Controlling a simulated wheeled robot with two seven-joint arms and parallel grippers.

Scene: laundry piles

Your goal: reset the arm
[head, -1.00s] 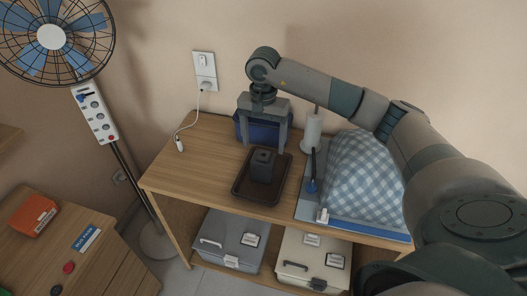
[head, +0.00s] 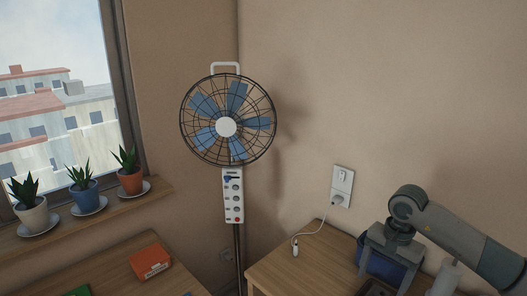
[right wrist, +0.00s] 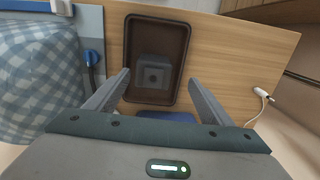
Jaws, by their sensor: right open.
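My right arm comes in from the right in the head view. Its gripper (head: 387,258) hangs over the wooden table at the lower right, pointing down. In the right wrist view the two fingers (right wrist: 160,92) are spread wide with nothing between them. Below and beyond them a small dark grey block (right wrist: 153,72) stands in a dark brown tray (right wrist: 132,48). The gripper is apart from the block. My left gripper is in neither view.
A blue container (head: 407,267) stands behind the right gripper. A blue checked cloth pile (right wrist: 38,95) lies beside the tray. A white charger cable (head: 296,245) lies on the table (head: 290,268). A standing fan (head: 227,125), potted plants (head: 82,190) and an orange box (head: 150,261) are further left.

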